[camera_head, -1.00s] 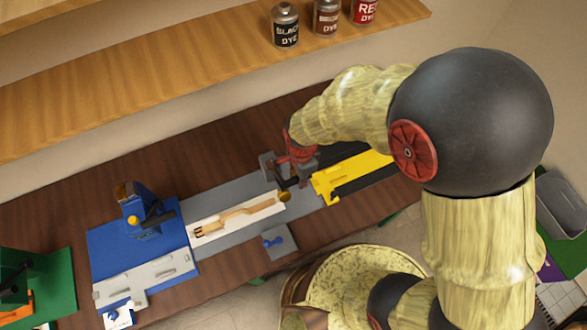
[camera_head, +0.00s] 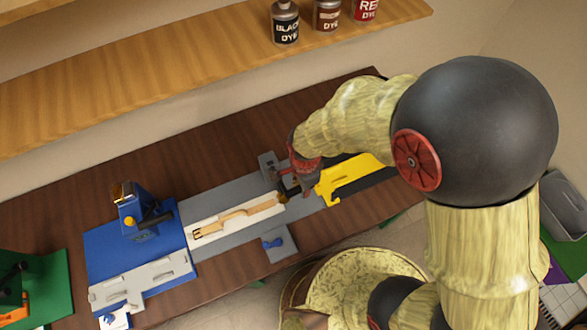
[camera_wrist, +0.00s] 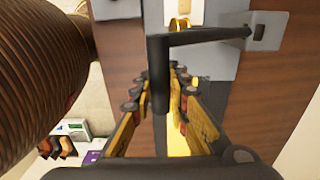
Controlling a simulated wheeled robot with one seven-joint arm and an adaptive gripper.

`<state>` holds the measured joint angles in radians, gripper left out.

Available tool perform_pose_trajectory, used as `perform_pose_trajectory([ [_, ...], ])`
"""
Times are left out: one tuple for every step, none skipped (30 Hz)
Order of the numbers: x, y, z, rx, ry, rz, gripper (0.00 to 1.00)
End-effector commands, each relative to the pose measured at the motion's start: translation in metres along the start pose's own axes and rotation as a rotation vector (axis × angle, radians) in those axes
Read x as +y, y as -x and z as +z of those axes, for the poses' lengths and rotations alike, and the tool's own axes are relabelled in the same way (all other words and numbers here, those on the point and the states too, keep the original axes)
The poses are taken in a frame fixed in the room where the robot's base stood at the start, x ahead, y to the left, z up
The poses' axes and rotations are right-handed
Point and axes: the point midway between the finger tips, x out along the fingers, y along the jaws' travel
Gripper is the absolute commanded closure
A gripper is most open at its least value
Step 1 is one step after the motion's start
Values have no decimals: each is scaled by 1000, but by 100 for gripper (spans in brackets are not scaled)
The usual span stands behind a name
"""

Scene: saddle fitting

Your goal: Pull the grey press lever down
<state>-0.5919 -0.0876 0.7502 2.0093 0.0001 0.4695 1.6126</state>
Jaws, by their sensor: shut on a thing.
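The grey press lever (camera_wrist: 205,37) is a dark bent bar in the wrist view. One arm runs right to a grey bracket (camera_wrist: 278,30), and the other comes toward the camera between my fingers. My gripper (camera_wrist: 173,80) is shut on this near arm of the lever. In the head view my gripper (camera_head: 287,183) is low over the grey press base, beside a grey upright block (camera_head: 267,165). There my red wrist and fingers hide most of the lever. A tan strap (camera_head: 230,219) with a buckle lies on a white plate leading to the press.
A yellow and black fixture (camera_head: 338,178) stands just right of my gripper. A blue station (camera_head: 140,238) with a blue upright is at left, and a green one (camera_head: 50,285) beyond it. Dye bottles (camera_head: 285,22) stand on the shelf above.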

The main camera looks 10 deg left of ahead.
Motion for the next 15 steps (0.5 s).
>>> perform_pose_trajectory([
  [1, -2, 0, 0, 0, 0, 97],
  [1, -3, 0, 0, 0, 0, 97],
  [2, -5, 0, 0, 0, 0, 97],
  [3, -7, 0, 0, 0, 1, 97],
  [4, -8, 0, 0, 0, 1, 97],
  [5, -10, 0, 0, 0, 1, 97],
  [5, -12, 0, 0, 0, 1, 97],
  [6, -13, 0, 0, 0, 1, 97],
  [6, -13, 0, 0, 0, 1, 97],
  [7, -14, 0, 0, 0, 1, 97],
  [7, -14, 0, 0, 0, 1, 97],
  [7, -14, 0, 0, 0, 1, 97],
  [8, -15, 0, 0, 0, 1, 97],
  [8, -16, 0, 0, 0, 1, 97],
  [9, -18, 0, 0, 0, 1, 97],
])
